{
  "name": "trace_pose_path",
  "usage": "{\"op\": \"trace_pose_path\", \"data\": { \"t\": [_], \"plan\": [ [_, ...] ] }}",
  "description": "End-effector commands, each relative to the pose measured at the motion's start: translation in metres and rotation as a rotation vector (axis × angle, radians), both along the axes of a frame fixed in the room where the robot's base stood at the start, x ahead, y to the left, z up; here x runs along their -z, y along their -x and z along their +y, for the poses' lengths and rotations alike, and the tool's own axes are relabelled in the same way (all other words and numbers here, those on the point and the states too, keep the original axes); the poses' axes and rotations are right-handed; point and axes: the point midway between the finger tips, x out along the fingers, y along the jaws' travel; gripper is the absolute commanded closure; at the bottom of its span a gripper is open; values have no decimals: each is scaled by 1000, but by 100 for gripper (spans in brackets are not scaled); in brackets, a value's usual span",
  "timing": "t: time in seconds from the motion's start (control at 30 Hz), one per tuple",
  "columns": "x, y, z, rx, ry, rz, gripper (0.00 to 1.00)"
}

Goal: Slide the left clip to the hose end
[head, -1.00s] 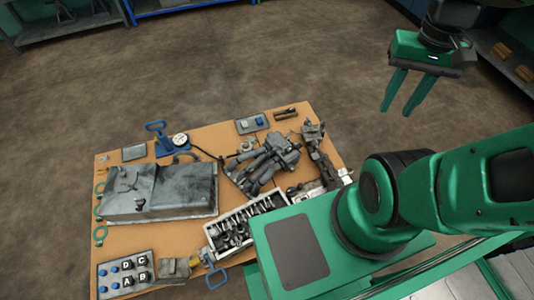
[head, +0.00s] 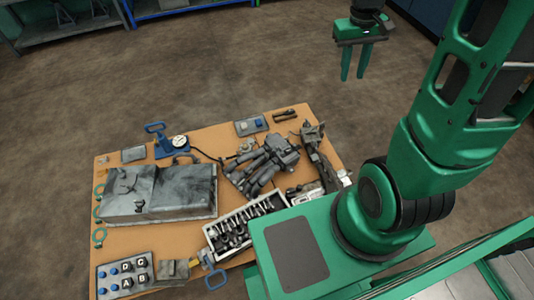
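My gripper (head: 352,78) hangs above the floor beyond the table's far right corner, clear of everything. Its two green fingers point down with a gap between them and nothing in it. A thin dark hose (head: 205,154) curves on the table between the gauge and the grey engine part. I cannot make out a left clip or the hose end for certain at this size.
The wooden table (head: 225,140) carries a large grey tank (head: 160,192), a blue-based gauge (head: 172,146), a dark grey engine part (head: 262,165), a tray of metal parts (head: 243,226) and a button panel (head: 124,275). The floor behind the table is clear.

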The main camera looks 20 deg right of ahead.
Motion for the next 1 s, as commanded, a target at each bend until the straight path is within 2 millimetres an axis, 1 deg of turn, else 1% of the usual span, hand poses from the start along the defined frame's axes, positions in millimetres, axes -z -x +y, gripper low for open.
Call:
{"op": "trace_pose_path", "data": {
  "t": [0.03, 0.17, 0.2, 0.3, 0.37, 0.4, 0.47, 0.5, 0.57, 0.6, 0.67, 0.7, 0.77, 0.8, 0.97, 1.0],
  "plan": [
    [13, -15, 3, -32, 2, 9, 72],
    [44, -53, 11, -110, 9, 15, 72],
    [55, -64, 14, -134, 10, 17, 72],
    [83, -91, 23, -195, 10, 20, 72],
    [102, -105, 29, -231, 9, 23, 72],
    [115, -115, 34, -255, 7, 24, 72],
    [134, -128, 42, -292, 5, 24, 72],
    [148, -136, 47, -315, 2, 26, 72],
    [169, -147, 55, -350, -1, 28, 72],
    [184, -155, 61, -373, -4, 26, 72],
    [206, -164, 70, -406, -9, 28, 72],
    [222, -170, 76, -430, -13, 29, 72],
    [246, -177, 86, -463, -20, 30, 72],
    [262, -182, 93, -484, -25, 28, 72],
    [328, -193, 122, -569, -48, 28, 72],
    [345, -194, 129, -590, -54, 28, 72]
  ]
}}
